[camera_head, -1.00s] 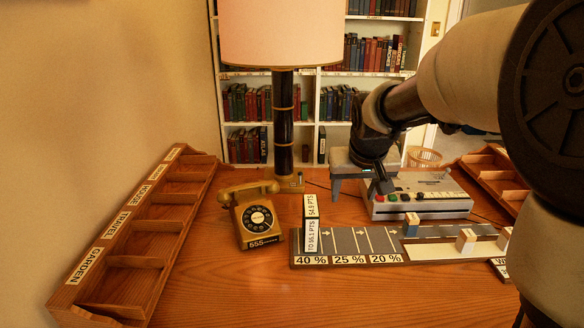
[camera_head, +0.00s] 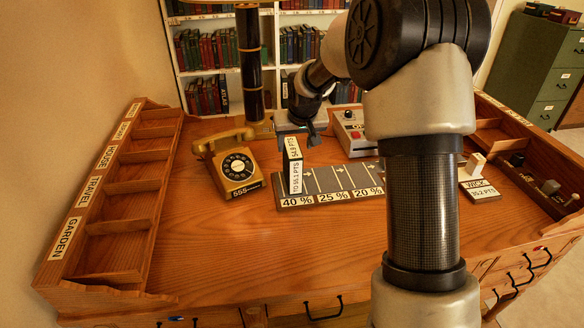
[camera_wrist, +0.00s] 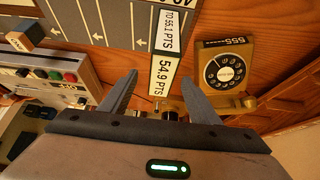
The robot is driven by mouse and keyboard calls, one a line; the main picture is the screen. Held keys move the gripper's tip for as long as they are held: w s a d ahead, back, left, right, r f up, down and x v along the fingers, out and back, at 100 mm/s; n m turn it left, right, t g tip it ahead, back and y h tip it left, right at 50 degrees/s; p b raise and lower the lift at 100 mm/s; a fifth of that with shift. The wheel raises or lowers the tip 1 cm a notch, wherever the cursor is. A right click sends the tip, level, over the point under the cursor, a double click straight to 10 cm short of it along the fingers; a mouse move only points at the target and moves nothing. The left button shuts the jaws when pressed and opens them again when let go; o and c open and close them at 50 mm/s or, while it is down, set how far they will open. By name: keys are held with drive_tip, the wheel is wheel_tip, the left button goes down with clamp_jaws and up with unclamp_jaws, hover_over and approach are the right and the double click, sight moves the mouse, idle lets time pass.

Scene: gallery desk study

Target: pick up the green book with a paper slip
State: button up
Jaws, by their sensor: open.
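I cannot single out a green book with a paper slip. Several dark green books (camera_head: 300,46) stand among red and blue ones on the white bookcase (camera_head: 213,72) behind the desk, too small to show a slip. My gripper (camera_head: 304,138) is over the back of the desk, between the lamp and the grey-white console. In the wrist view my gripper (camera_wrist: 160,78) is open, with its two fingers apart. The white "54.9 PTS" block (camera_wrist: 163,76) shows between them, and no book is in the jaws.
A gold telephone (camera_head: 238,167) and a labelled wooden rack (camera_head: 115,185) are at the left. A striped "40 % 25 % 20 %" board (camera_head: 335,180) lies mid-desk. The lamp's dark column (camera_head: 251,70) stands near my gripper. The desk's front left (camera_head: 240,260) is clear.

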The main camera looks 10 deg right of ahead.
drive_tip(key=x, duration=0.4)
drive_tip(key=b+x, duration=0.1)
drive_tip(key=x, duration=0.4)
drive_tip(key=shift+w+a+r, duration=0.15)
drive_tip(key=shift+w+a, duration=0.05)
drive_tip(key=shift+w, duration=0.1)
drive_tip(key=shift+f, duration=0.25)
drive_tip(key=c, duration=1.3)
clamp_jaws()
drive_tip(key=shift+r, duration=0.15)
